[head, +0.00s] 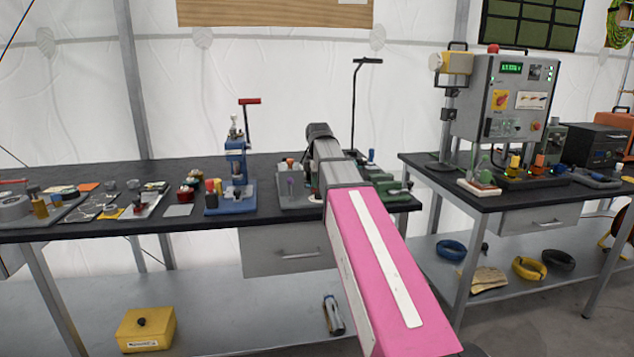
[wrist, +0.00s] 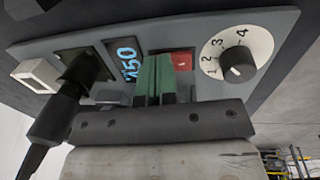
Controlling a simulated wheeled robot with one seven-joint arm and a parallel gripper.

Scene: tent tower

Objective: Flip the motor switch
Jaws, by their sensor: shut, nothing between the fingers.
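In the wrist view, a grey control panel (wrist: 205,40) fills the upper part. A red switch (wrist: 184,62) marked with a short line sits on it, between a blue-lit display (wrist: 124,60) and a dial knob (wrist: 238,66) numbered 1 to 4. It looks like the motor switch. My gripper (wrist: 155,62) is shut and empty; its green fingers are just left of the red switch and overlap its edge in the picture. I cannot tell whether they touch. In the head view my arm covers the panel, and my fingers are hidden.
A black connector with a cable (wrist: 70,98) and a white square part (wrist: 36,75) are on the panel's left. In the head view, a blue press (head: 236,165) and small parts stand on the left bench (head: 90,212). A grey control box (head: 505,100) stands on the right bench.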

